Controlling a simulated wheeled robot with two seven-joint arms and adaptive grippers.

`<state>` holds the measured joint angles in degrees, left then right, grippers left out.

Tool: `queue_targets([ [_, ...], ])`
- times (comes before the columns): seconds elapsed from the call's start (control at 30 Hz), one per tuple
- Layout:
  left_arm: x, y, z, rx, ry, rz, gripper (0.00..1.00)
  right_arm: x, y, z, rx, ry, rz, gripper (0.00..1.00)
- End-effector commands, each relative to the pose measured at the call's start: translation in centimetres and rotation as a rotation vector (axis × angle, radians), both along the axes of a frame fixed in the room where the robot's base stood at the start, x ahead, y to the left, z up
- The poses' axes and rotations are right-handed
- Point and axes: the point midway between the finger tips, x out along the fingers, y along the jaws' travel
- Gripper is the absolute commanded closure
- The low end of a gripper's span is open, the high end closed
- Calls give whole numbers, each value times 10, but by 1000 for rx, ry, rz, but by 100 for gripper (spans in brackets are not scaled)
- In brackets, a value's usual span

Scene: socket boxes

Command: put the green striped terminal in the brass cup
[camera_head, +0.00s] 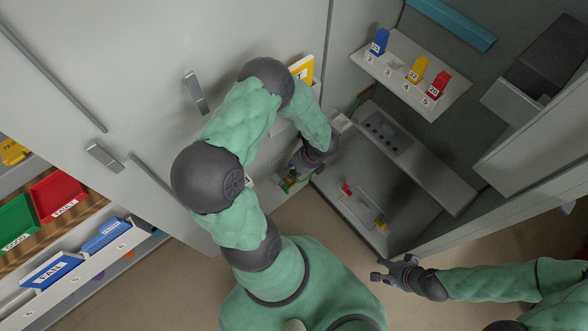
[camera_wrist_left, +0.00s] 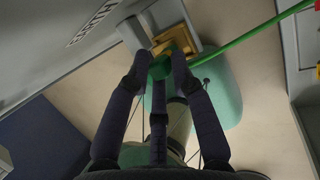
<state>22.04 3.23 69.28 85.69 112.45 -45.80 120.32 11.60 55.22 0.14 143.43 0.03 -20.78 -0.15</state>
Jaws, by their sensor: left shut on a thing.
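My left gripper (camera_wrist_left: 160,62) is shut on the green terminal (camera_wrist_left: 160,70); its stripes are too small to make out. The brass cup (camera_wrist_left: 180,36) is a gold-coloured square holder just beyond the fingertips, on a pale bracket on the wall. The terminal is close in front of the cup; I cannot tell whether they touch. In the head view my left gripper (camera_head: 294,171) is low by the cabinet wall, and the green terminal and cup there are mostly hidden. My right gripper (camera_head: 384,276) is at the lower right, away from the cup; its jaws are unclear.
A green wire (camera_wrist_left: 255,38) runs from near the cup to the upper right. An EARTH label (camera_wrist_left: 93,22) is on the wall. A shelf (camera_head: 440,98) holds blue, yellow and red pieces. A lower tray (camera_head: 365,222) has small red and yellow parts. Coloured bins stand at left.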

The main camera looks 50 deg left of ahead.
Motion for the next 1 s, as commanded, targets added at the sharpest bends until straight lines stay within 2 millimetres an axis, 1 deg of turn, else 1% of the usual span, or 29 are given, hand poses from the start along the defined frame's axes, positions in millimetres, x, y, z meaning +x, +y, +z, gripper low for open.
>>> queue_targets([
  [0.2, 0, 0, 0, 0, 1, 0, 100, 0, 0, 4, 0, 0, 0, 60],
  [0.47, 0, 0, -2, 0, 0, 0, 100, 0, 0, 3, 0, 0, 0, 60],
  [0.8, 0, 0, -15, 0, 1, 0, 100, 0, 0, -6, 0, 0, 0, 60],
  [1.0, 0, 0, -15, 0, 0, 0, 100, 0, 0, -5, 0, 0, 0, 60],
])
